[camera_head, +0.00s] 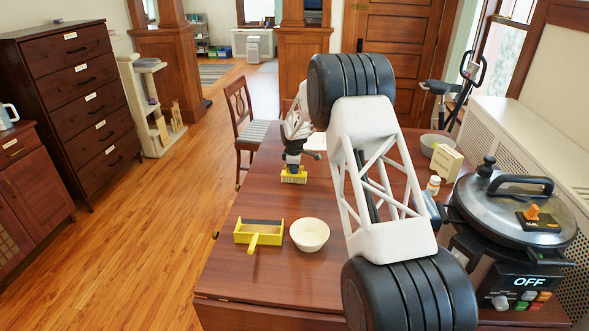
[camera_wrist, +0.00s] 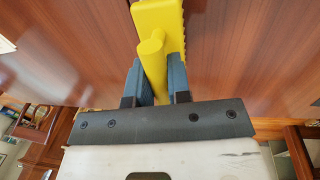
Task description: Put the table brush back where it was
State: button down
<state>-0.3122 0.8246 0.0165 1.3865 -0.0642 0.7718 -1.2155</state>
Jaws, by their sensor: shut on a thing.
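The yellow table brush (camera_head: 293,176) is at the far part of the wooden table, bristles down, in the head view. I cannot tell whether its bristles touch the tabletop. My gripper (camera_head: 293,158) is above it and shut on its handle. In the wrist view, the two dark fingers of my gripper (camera_wrist: 155,82) stand on either side of the round yellow handle of the brush (camera_wrist: 152,48). The brush head extends beyond the fingertips. A yellow dustpan (camera_head: 242,237) lies on the table nearer the front left, apart from the brush.
A cream bowl (camera_head: 310,235) stands right of the dustpan. A pressure cooker (camera_head: 515,205), a yellow box (camera_head: 446,161), a small bottle (camera_head: 433,185) and a grey bowl (camera_head: 436,142) are on the right. A chair (camera_head: 243,115) stands behind the table. The table's left part (camera_head: 235,285) has bare room.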

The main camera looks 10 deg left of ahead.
aim_at(294, 176)
jog(key=shift+f, duration=0.15)
jog(key=c, duration=1.1)
grip_release()
jog(key=shift+o, duration=0.2)
jog(key=shift+r, duration=0.2)
notch_tip(294, 176, up, 12)
jog(key=s, duration=0.1)
jog(key=shift+s, duration=0.4)
jog(key=shift+f, duration=0.1)
